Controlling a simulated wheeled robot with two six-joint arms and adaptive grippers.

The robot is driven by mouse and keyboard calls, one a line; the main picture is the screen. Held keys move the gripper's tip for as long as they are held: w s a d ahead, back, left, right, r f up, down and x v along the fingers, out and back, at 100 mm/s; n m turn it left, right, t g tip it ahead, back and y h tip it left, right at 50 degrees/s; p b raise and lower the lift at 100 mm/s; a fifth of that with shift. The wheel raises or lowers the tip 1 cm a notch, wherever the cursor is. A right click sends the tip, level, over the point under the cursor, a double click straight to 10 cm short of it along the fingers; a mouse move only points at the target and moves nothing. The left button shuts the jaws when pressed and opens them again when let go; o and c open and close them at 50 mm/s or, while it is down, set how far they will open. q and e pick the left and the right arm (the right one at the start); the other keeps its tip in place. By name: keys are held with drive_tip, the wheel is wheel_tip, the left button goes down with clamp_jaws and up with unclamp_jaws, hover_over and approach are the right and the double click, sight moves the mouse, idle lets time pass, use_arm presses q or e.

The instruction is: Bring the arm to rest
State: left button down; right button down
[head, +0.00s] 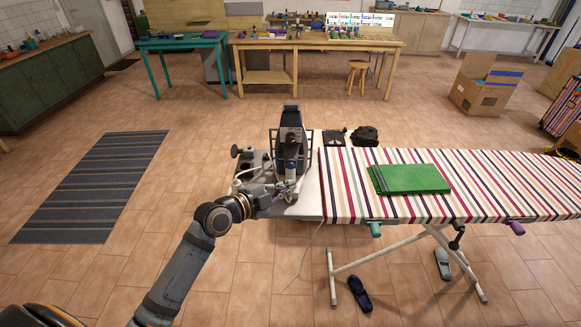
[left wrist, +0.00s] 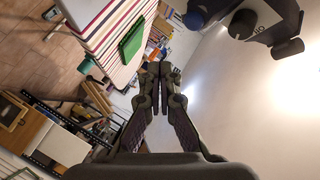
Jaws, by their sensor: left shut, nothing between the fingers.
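My right gripper is not in view.
The striped ironing board (head: 350,190) runs to the right, with a folded green cloth (head: 415,179) on it. A small dark item (head: 365,136) lies at its back edge. Slippers lie on the floor below. The floor around the striped rug (head: 95,185) at left is clear.

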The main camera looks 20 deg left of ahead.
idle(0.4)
use_arm(q)
drive_tip(key=s+a+f+n+g+y, duration=0.45)
drive_tip(key=s+f+n, duration=0.3)
drive_tip(key=s, duration=0.45)
drive_tip(key=s+a+f+n+g+y, duration=0.3)
drive_tip(key=s+f+n+g+y, duration=0.15)
drive_tip(key=s+f+n, duration=0.5)
drive_tip(key=s+a+f+g, duration=0.1)
drive_tip(key=s+f, duration=0.1)
drive_tip(key=f, duration=0.9)
drive_tip(key=s+a+f+g, duration=0.1)
drive_tip(key=s+f, duration=0.1)
drive_tip(key=f, duration=1)
drive_tip(key=s+a+f+g, duration=0.1)
drive_tip(key=s+f, duration=1.6)
drive_tip(key=s, duration=0.2)
drive_tip(key=shift+a+f+h, duration=0.15)
drive_tip(key=shift+a+h, duration=0.15)
drive_tip(key=shift+h, duration=0.1)
